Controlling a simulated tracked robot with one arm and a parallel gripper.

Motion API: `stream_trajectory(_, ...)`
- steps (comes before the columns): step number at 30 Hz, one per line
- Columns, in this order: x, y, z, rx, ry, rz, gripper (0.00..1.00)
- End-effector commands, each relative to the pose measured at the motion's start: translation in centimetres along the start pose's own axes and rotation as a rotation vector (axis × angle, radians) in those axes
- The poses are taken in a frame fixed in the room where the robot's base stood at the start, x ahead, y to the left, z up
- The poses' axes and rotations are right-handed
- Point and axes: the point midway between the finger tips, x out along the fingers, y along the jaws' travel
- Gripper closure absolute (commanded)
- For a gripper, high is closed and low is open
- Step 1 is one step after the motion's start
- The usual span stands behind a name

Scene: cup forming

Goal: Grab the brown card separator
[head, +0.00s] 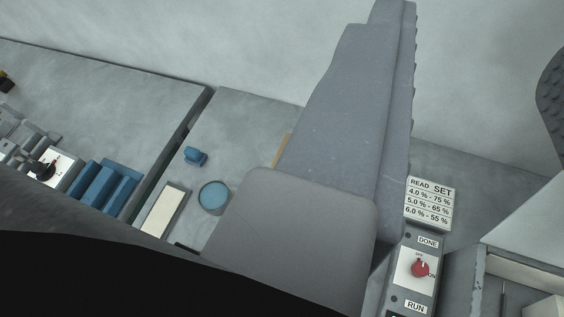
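A thin tan-brown edge (282,149) shows just left of the large grey finger in the head view. It may be the brown card separator, but most of it is hidden behind that finger, so I cannot tell for sure. My gripper (478,60) is seen from close up. One grey finger with a ribbed inner side runs up the middle of the view, and part of a darker, bumpy finger shows at the right edge. The fingers are wide apart, and I see nothing held between them.
A grey bench carries a round blue-topped piece (214,196), a small blue knob (195,156), a cream bar (165,210) and blue blocks (105,184). At right are a READ/SET sign (430,203), a red-knob panel (419,268) and an open box (520,280). Black fills the lower left.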

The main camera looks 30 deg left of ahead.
Motion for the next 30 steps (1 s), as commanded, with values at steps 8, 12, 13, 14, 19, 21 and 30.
stream_trajectory(8, 3.9, -2.9, 2.4, 0.016, -0.028, -0.060, 0.55)
stream_trajectory(12, 10.3, -7.6, 7.7, 0.060, -0.075, -0.154, 0.55)
stream_trajectory(13, 11.8, -9.0, 9.4, 0.072, -0.090, -0.171, 0.55)
stream_trajectory(14, 13.2, -10.4, 10.9, 0.085, -0.098, -0.185, 0.55)
stream_trajectory(19, 19.0, -16.7, 21.5, 0.145, -0.169, -0.208, 0.55)
stream_trajectory(21, 20.4, -18.5, 26.0, 0.155, -0.193, -0.192, 0.55)
stream_trajectory(30, 21.9, -20.0, 42.2, 0.076, -0.237, -0.034, 0.55)
